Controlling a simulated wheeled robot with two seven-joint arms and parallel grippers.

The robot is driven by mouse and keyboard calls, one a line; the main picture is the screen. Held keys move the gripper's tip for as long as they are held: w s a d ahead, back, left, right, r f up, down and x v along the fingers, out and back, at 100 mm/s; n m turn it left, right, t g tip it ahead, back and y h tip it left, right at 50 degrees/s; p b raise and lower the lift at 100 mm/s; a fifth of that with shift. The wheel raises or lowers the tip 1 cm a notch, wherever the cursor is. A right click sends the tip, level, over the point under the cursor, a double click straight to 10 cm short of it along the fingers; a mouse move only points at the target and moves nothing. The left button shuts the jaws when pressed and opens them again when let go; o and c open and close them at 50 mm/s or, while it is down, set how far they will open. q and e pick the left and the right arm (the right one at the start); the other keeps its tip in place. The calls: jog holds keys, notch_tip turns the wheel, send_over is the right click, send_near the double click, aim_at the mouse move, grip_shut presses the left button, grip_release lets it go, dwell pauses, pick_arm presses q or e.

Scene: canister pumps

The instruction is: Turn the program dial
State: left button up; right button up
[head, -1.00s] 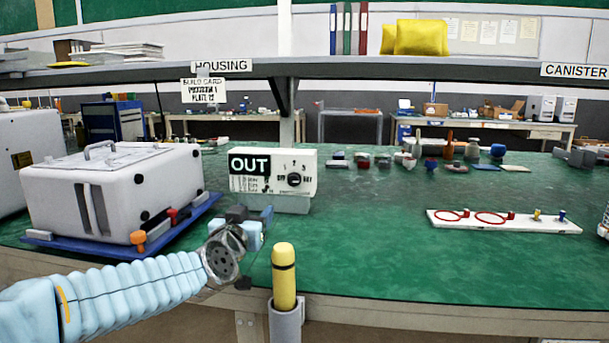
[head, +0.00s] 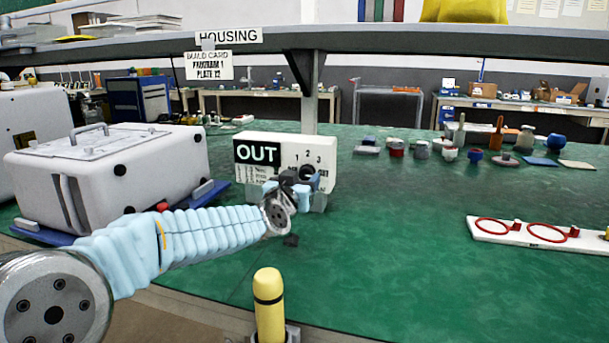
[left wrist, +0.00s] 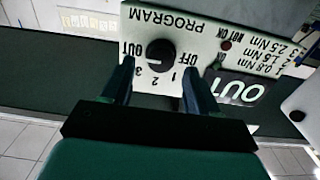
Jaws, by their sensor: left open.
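The white program box (head: 325,158) stands on the green bench with a black OUT sign (head: 257,152) on its left. Its black program dial (left wrist: 160,53) shows in the left wrist view, with OFF, 1, 2, 3 and OUT printed around it; I cannot tell surely which mark it points to. In the head view the dial (head: 308,171) is partly hidden by my left gripper (head: 298,181). That gripper is open, its two fingers (left wrist: 157,68) on either side of the dial and close to the panel; contact is not clear. My right gripper is not in view.
A white housing (head: 110,175) stands on a blue base at the left. A yellow-topped post (head: 269,305) rises at the front edge. A white strip with red rings (head: 545,239) lies at the right.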

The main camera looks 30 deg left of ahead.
aim_at(306, 173)
pick_arm(q)
jog(key=shift+x, duration=1.2)
jog(key=shift+c, duration=0.4)
jog(key=c, duration=1)
jog(key=shift+o, duration=0.2)
